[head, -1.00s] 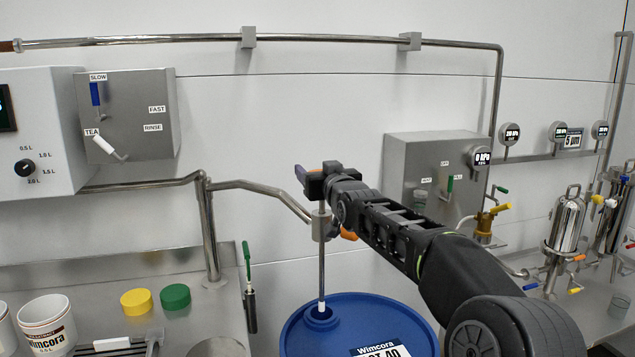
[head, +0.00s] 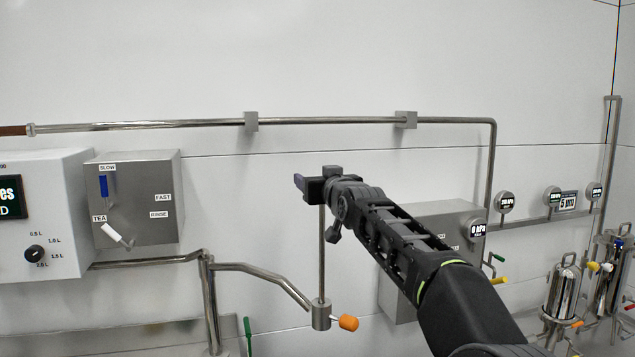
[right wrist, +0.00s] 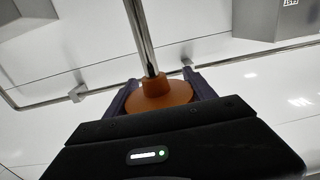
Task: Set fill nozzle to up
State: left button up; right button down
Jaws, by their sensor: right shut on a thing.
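The fill nozzle (head: 322,250) is an upright steel rod. It runs from my right gripper (head: 313,186) down to a steel collar (head: 321,316) at the end of the bent pipe. An orange clamp knob (head: 348,322) sticks out from the collar to the right. No rod shows below the collar. In the right wrist view, my right gripper is shut on an orange grip (right wrist: 158,94) on the rod (right wrist: 140,35). The gripper hides that grip in the head view. My left gripper is not in view.
A steel control box (head: 137,205) with a blue lever and a white lever is on the wall at the left. Another steel box (head: 396,285) is partly behind my right arm. A long pipe (head: 310,121) runs along the wall above the gripper. Gauges and filters are at the right.

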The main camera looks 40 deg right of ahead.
jog(key=shift+s+r, duration=0.15)
jog(key=shift+r, duration=0.4)
jog(key=c, duration=0.7)
grip_release()
jog(key=o, duration=0.4)
jog(key=shift+f, duration=0.25)
jog(key=shift+s+a+f+b, duration=0.1)
jog(key=shift+s+a+b, duration=0.2)
jog(key=shift+b, duration=0.2)
jog(key=b+v, duration=0.4)
jog(key=v, duration=0.2)
jog(key=shift+d+f+b, duration=0.15)
jog(key=shift+d+b, duration=0.05)
jog(key=shift+b, duration=0.1)
jog(key=shift+s+a+r, duration=0.15)
jog(key=shift+s+r, duration=0.05)
jog(key=shift+s, duration=0.25)
